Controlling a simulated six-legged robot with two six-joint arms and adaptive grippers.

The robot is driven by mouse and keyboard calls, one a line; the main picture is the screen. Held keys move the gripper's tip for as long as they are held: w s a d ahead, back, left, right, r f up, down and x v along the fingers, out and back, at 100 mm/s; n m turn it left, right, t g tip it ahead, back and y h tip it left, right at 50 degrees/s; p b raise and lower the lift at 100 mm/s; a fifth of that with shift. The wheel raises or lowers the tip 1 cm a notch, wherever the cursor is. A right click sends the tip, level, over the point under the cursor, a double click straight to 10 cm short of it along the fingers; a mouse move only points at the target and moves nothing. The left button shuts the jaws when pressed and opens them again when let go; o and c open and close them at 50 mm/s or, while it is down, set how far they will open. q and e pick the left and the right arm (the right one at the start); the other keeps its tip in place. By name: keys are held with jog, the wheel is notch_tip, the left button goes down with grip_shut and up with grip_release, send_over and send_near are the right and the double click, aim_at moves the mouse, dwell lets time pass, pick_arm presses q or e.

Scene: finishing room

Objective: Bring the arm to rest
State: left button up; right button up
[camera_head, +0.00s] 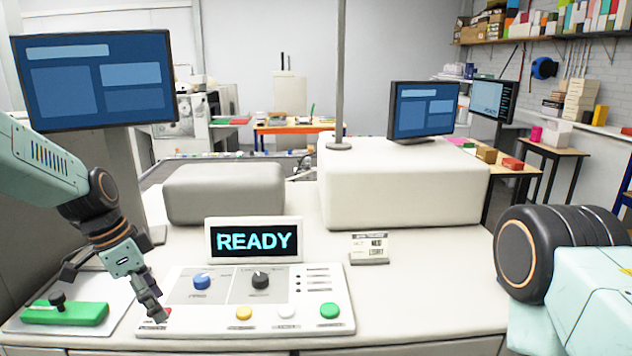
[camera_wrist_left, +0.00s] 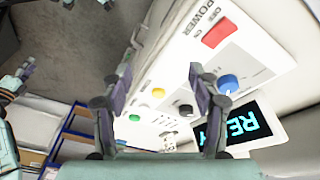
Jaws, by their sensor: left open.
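My left gripper (camera_head: 155,308) is over the left end of the control panel (camera_head: 203,325) in the head view, pointing down. The display (camera_head: 254,240) behind the panel reads READY.
The panel carries a blue knob (camera_head: 202,281), a black knob (camera_head: 260,279), and yellow (camera_head: 244,313), white and green (camera_head: 329,311) buttons. A green block with a black knob (camera_head: 65,313) lies left. Monitors (camera_head: 95,80) and white housings (camera_head: 400,185) stand behind. The counter right of the panel is clear.

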pick_arm(q)
jog(key=s+d+f+n+y, duration=0.1)
jog(key=s+d+f+n, duration=0.15)
jog(key=s+f, duration=0.65)
jog(key=s+d+f+n+y, duration=0.15)
jog(key=s+f+n, duration=0.25)
jog(key=s+f, duration=0.5)
jog(key=s+d+f+n+g, duration=0.1)
jog(key=s+f+n, duration=0.25)
jog(key=s, duration=0.65)
jog(key=s+d+f+n, duration=0.2)
jog(key=s+f, duration=0.2)
jog(key=s, duration=0.5)
notch_tip(320, 180, down, 24)
jog(key=b, duration=2.4)
jog(key=shift+a, duration=0.2)
pick_arm(e)
notch_tip(320, 180, down, 24)
jog(key=shift+s, duration=0.2)
pick_arm(q)
jog(key=shift+w, duration=0.1)
jog(key=shift+r+y, duration=0.1)
jog(key=shift+y, duration=0.15)
pick_arm(e)
jog(key=shift+d+r, duration=0.1)
